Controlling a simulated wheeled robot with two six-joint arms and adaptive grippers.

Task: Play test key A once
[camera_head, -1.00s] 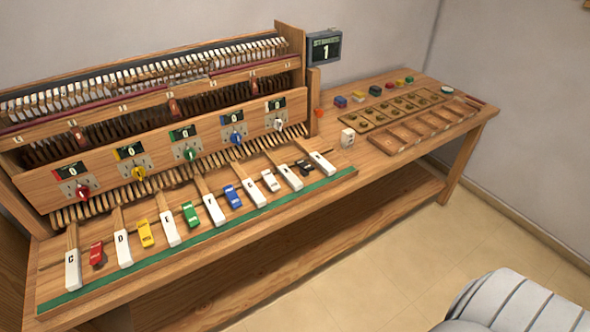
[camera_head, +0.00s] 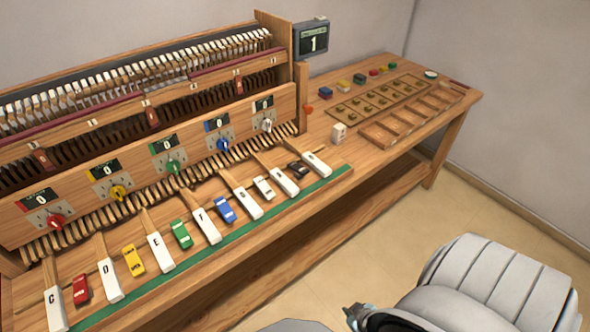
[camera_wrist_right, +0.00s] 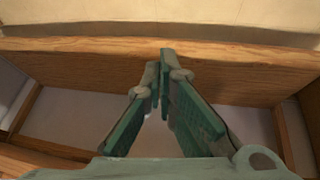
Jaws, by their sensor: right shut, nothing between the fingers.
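A row of white lettered test keys lies along the bench front. The A key (camera_head: 285,181) is a white key towards the row's right end, with its letter too small to read surely; nothing touches it. My right gripper (camera_head: 356,316) shows at the bottom edge of the head view, in front of the bench and well short of the keys. In the right wrist view its fingers (camera_wrist_right: 160,62) are together at the tips, empty, over the bench's wooden frame. My left gripper is not in view.
Between the white keys sit small coloured blocks, such as a blue one (camera_head: 225,209). A green strip (camera_head: 215,254) runs along the front. A small screen (camera_head: 312,40) shows 1. Trays (camera_head: 440,103) and several blocks stand at right. Floor in front is free.

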